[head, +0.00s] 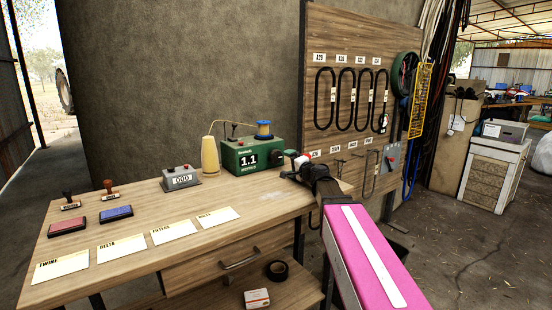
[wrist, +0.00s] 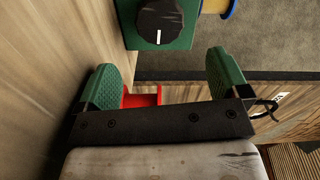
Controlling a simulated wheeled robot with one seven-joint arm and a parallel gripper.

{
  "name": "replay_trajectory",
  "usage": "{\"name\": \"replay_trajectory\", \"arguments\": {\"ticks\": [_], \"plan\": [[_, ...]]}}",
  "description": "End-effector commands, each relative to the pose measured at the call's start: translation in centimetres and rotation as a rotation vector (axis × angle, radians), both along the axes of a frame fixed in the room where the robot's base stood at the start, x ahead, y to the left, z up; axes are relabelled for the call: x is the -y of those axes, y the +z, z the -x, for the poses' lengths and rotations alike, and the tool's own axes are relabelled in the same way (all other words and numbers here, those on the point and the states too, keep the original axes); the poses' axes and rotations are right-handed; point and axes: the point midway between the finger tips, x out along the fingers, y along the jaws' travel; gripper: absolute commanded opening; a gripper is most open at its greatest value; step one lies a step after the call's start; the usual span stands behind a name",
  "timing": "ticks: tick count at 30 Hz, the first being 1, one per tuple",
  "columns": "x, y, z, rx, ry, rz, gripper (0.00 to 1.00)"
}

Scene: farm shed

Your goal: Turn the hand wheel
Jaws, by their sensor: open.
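A round dark green and black wheel-like thing (head: 404,74) hangs at the upper right edge of the wooden board; I cannot tell whether it is the hand wheel. A green box (head: 250,155) with a 1.1 display stands at the back of the bench. In the wrist view, a black ridged knob (wrist: 160,22) with a white mark sits on a green face, ahead of my gripper (wrist: 168,75). My gripper, also in the head view (head: 294,168), has green pads spread wide. It is open and empty, beside the box, and apart from the knob.
A red part (wrist: 143,96) shows between the fingers in the wrist view. A yellow cone (head: 210,157) and grey counter (head: 180,178) stand left of the box. The wooden board (head: 335,140) with hanging belts rises behind. Cards and ink pads lie on the bench's left.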

Motion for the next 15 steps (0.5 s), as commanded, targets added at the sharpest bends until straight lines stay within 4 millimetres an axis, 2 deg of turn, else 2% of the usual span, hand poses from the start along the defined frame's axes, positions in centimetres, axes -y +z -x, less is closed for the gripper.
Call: {"name": "replay_trajectory", "arguments": {"ticks": [15], "plan": [[-4.7, 0.0, -7.1, 0.000, 0.001, 0.000, 0.93]]}}
